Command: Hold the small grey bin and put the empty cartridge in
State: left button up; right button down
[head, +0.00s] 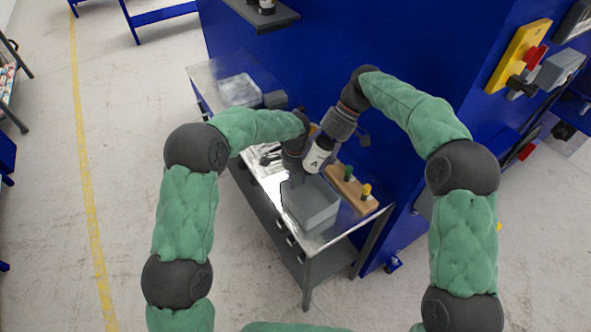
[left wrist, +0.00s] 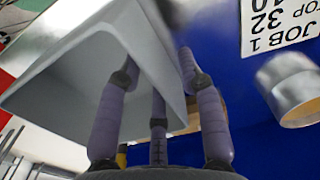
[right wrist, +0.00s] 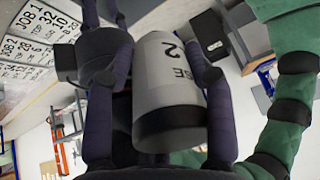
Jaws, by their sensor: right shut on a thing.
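The small grey bin (head: 314,207) stands on the near end of the metal bench. My left gripper (head: 293,172) is at the bin's far rim, and in the left wrist view its fingers (left wrist: 158,80) are spread on both sides of the bin wall (left wrist: 80,65), with gaps; firm contact cannot be told. My right gripper (head: 325,145) is shut on the white cartridge (head: 316,160), above and just beyond the bin. In the right wrist view the cartridge (right wrist: 170,75) has dark print and a dark end between the fingers. Inside the cartridge is hidden.
A wooden block (head: 350,188) with green and yellow knobs stands right of the bin. A clear tub (head: 239,90) sits at the bench's far end. A blue wall rises behind the bench. A shiny metal cylinder (left wrist: 298,92) and a printed sign (left wrist: 282,22) show in the left wrist view.

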pick_arm(q)
jog(key=shift+f, duration=0.65)
grip_shut()
